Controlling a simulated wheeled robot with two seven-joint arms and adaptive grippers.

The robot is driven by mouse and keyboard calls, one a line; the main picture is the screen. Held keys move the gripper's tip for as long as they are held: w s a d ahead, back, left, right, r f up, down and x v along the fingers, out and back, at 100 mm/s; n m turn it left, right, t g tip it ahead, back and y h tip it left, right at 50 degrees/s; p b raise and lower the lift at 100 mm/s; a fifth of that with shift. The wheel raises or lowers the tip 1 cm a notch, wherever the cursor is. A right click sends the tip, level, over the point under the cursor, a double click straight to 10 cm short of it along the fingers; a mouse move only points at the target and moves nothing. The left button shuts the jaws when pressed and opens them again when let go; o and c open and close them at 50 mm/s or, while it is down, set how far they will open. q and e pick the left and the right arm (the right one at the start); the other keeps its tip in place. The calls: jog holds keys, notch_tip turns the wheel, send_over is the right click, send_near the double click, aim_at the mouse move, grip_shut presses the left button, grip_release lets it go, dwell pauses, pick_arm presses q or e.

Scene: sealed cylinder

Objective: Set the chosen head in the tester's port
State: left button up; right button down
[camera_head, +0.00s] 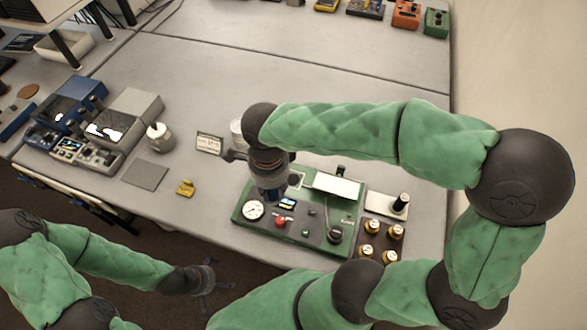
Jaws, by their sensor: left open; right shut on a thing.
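The green tester (240,213) stands on the near part of the table, with a round gauge (253,210), a red button and a small display on top. My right gripper (272,195) points down over its left part. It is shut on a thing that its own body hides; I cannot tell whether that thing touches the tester. The port is not clearly seen. Several brass heads (372,226) stand on a brown tray (373,241) at the tester's right. My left gripper (207,287) is open and empty, in front of the table edge, low and left of the tester.
A small yellow item (186,188), a grey mat (146,175) and a white-and-grey jar (160,137) lie left of the tester. Blue and grey devices (76,98) stand further left. The table's middle back is clear.

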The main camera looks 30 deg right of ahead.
jog(key=shift+s+a, duration=0.2)
jog(key=shift+w+d+f, duration=0.1)
jog(key=w+d+f+b, duration=0.1)
jog(key=w+d+f, duration=0.1)
jog(key=d+f, duration=0.1)
jog(key=w+d+f+b, duration=0.1)
jog(key=w+d+f, duration=0.1)
jog(key=w+d, duration=0.1)
jog(key=w+d+f, duration=0.3)
jog(key=shift+d+f+b, duration=0.35)
jog(key=shift+b, duration=0.05)
jog(key=shift+w+d+f, duration=0.2)
jog(key=shift+f, duration=0.15)
jog(key=shift+w+d+f+b, duration=0.15)
jog(key=shift+f+b, duration=0.3)
jog(key=shift+f, duration=1.25)
